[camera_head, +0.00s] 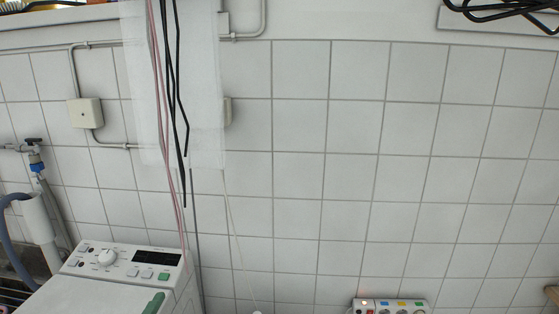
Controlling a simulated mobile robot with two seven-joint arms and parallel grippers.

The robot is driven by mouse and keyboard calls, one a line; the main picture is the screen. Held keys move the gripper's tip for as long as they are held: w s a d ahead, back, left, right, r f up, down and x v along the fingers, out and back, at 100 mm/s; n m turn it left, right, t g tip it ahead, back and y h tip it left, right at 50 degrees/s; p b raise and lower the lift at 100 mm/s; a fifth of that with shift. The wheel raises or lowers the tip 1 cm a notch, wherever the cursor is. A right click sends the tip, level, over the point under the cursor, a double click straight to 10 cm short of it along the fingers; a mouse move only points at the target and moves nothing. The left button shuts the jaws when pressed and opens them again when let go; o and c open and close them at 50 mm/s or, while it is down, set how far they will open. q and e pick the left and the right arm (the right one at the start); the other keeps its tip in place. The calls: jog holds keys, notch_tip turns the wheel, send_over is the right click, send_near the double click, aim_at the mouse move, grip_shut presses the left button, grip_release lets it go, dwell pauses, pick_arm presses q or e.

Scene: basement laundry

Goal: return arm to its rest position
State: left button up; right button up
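Neither of my grippers shows in the head view, and I see no part of either arm that I can be sure of. The view faces a white tiled wall (350,150). Whether my grippers are open or shut, and where they are, is hidden.
A white washing machine (75,292) stands at lower left, a green object (153,303) on it. Cables (170,100) hang before a translucent sheet (205,60). A tap (35,160) is far left. A socket strip (390,305) is at the bottom. Black wire-like items (500,10) overhang top right.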

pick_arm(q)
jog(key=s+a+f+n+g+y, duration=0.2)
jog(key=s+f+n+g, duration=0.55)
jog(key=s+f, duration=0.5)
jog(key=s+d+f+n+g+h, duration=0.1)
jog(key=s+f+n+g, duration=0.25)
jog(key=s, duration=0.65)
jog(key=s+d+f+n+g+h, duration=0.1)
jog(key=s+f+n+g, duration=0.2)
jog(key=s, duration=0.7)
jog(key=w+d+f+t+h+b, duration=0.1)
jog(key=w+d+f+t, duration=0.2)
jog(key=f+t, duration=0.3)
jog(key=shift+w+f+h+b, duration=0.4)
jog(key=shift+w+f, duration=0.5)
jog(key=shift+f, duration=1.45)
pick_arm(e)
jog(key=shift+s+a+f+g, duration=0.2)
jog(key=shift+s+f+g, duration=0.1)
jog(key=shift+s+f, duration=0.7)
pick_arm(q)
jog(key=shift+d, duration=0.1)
